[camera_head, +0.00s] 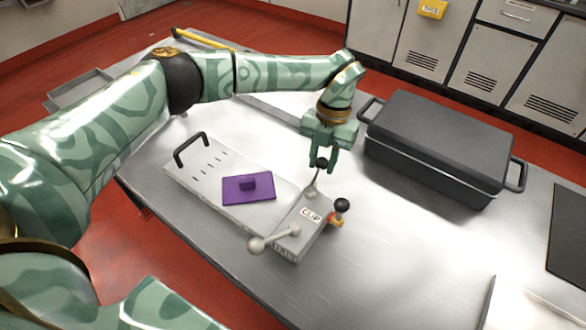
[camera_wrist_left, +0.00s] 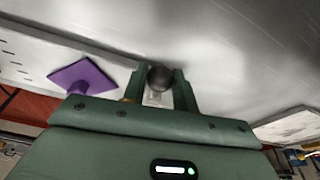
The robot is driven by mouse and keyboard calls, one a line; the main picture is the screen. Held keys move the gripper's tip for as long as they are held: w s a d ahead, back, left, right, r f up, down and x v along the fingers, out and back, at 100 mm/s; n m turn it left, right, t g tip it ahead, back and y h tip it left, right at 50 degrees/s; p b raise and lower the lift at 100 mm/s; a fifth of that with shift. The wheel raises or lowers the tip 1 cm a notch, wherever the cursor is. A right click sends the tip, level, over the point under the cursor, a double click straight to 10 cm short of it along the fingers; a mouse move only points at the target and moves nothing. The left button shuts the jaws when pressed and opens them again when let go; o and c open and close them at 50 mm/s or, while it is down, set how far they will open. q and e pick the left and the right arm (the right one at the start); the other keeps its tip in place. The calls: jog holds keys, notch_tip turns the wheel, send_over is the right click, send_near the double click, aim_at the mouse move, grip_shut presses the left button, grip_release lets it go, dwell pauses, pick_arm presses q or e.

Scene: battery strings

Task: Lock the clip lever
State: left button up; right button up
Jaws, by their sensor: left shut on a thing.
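The grey clip block (camera_head: 296,235), labelled CLIP, sits at the right end of a pale metal plate on the table. A thin lever (camera_head: 313,184) rises steeply from its far end to a black ball knob (camera_wrist_left: 160,77). My left gripper (camera_head: 322,164) comes down from above and is shut on this knob, which shows between the two fingers in the left wrist view. A second lever with a pale ball knob (camera_head: 257,245) lies over the near end of the block. My right gripper is not in view.
A black knob (camera_head: 341,205) on a red and yellow base stands at the block's right side. A purple plate (camera_head: 248,188) with a raised grip lies on the pale plate (camera_head: 190,176). A large dark lidded box (camera_head: 440,140) stands at the back right.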

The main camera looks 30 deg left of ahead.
aim_at(323, 158)
pick_arm(q)
jog(key=o, duration=0.9)
jog(key=p+v, duration=0.1)
jog(key=v, duration=0.1)
jog(key=s+p+v, duration=0.1)
jog(key=p+v, duration=0.3)
jog(key=v, duration=0.1)
jog(key=shift+s+r, duration=0.25)
jog(key=shift+s, duration=0.15)
jog(key=shift+f, duration=0.1)
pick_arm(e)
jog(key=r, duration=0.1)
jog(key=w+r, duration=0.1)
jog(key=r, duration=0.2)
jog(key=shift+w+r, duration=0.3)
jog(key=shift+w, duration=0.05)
